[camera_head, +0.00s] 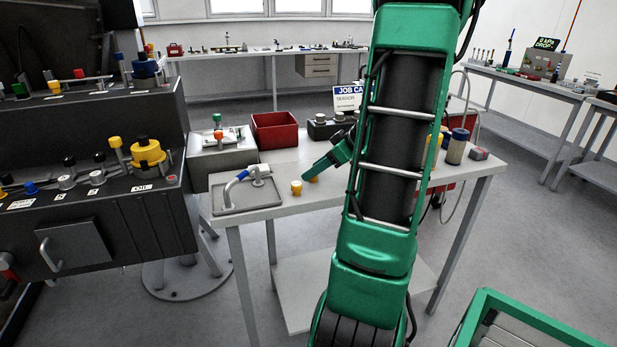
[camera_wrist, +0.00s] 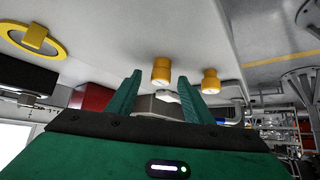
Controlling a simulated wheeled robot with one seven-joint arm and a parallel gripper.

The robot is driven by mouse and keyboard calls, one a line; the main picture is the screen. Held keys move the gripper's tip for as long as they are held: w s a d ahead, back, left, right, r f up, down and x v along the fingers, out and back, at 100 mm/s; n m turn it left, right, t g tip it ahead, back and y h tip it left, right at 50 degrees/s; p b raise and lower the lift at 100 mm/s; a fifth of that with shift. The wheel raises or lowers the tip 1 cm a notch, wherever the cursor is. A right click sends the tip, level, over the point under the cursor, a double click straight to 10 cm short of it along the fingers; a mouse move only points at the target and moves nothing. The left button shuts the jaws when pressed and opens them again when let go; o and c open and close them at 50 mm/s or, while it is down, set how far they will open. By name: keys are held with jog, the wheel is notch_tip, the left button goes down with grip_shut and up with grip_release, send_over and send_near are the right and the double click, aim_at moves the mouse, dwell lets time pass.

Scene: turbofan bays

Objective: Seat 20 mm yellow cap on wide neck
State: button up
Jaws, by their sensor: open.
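Two small yellow caps stand on the grey table: one cap (camera_head: 296,187) is in the open, and the other cap (camera_head: 313,179) is partly hidden beside my gripper (camera_head: 322,164). In the wrist view, one yellow cap (camera_wrist: 161,70) appears in the gap between the spread fingers of my gripper (camera_wrist: 160,77), with space on both sides. The other yellow cap (camera_wrist: 210,82) is outside the right finger. The fingers are open and hold nothing. I cannot tell which cap is 20 mm, or which fitting is the wide neck.
The table (camera_head: 290,206) also bears a tray (camera_head: 232,206) with a blue-collared pipe (camera_head: 240,178), a red bin (camera_head: 275,128), a job card (camera_head: 347,98) and dark cylinders (camera_head: 457,147). A dark console (camera_head: 150,205) stands left. My arm hides the table's middle.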

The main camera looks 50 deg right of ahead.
jog(key=shift+x, duration=0.95)
jog(key=c, duration=1.1)
